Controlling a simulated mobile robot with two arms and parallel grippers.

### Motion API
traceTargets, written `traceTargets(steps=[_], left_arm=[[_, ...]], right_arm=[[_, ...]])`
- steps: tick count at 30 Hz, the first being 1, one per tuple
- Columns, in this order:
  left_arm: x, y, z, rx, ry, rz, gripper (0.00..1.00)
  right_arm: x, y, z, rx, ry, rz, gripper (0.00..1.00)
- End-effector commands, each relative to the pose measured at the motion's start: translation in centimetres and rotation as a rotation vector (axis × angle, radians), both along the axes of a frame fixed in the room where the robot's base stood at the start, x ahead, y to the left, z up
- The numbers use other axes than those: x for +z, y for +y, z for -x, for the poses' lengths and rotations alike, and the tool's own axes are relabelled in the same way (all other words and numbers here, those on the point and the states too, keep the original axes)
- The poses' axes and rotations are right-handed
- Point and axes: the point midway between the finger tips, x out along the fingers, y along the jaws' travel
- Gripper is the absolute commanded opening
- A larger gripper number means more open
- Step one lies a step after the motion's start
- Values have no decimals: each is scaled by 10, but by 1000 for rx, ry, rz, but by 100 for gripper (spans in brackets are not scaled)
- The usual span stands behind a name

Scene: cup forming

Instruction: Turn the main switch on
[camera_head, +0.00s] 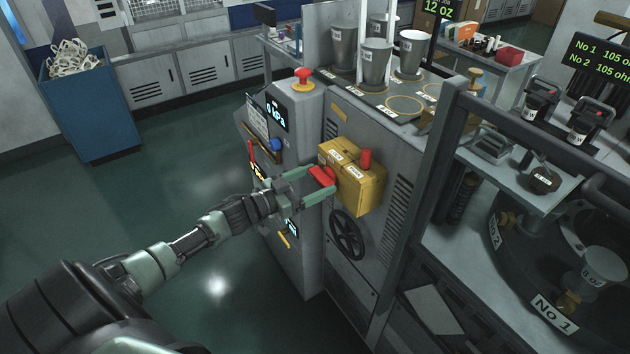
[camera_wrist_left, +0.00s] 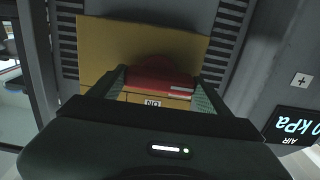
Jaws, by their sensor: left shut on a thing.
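The main switch is a red handle (camera_head: 322,178) on the side of a yellow box (camera_head: 362,188) fixed to the grey machine. My left gripper (camera_head: 318,187) reaches the box from the left and is shut on the red handle. In the left wrist view the red handle (camera_wrist_left: 158,82) sits between the two green fingers, in front of the yellow box (camera_wrist_left: 105,48). A label reading "ON" (camera_wrist_left: 152,103) shows just below the handle, upside down. How far the handle is turned is hard to tell. My right gripper is not in view.
A black handwheel (camera_head: 347,235) is below the yellow box. A control panel with a kPa display (camera_head: 276,112), a blue knob (camera_head: 277,145) and a red button (camera_head: 303,76) stands to the left. Grey cups (camera_head: 376,62) stand on top.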

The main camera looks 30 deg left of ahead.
Motion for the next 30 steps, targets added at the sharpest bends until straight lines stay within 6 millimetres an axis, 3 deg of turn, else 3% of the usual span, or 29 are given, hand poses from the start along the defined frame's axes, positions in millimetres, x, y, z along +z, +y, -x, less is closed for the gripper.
traceTargets(steps=[11,30], left_arm=[[-1,0,0,0,-50,-121,38],[0,-1,1,-2,-275,-663,38]], right_arm=[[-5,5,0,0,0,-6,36],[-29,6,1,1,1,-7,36]])
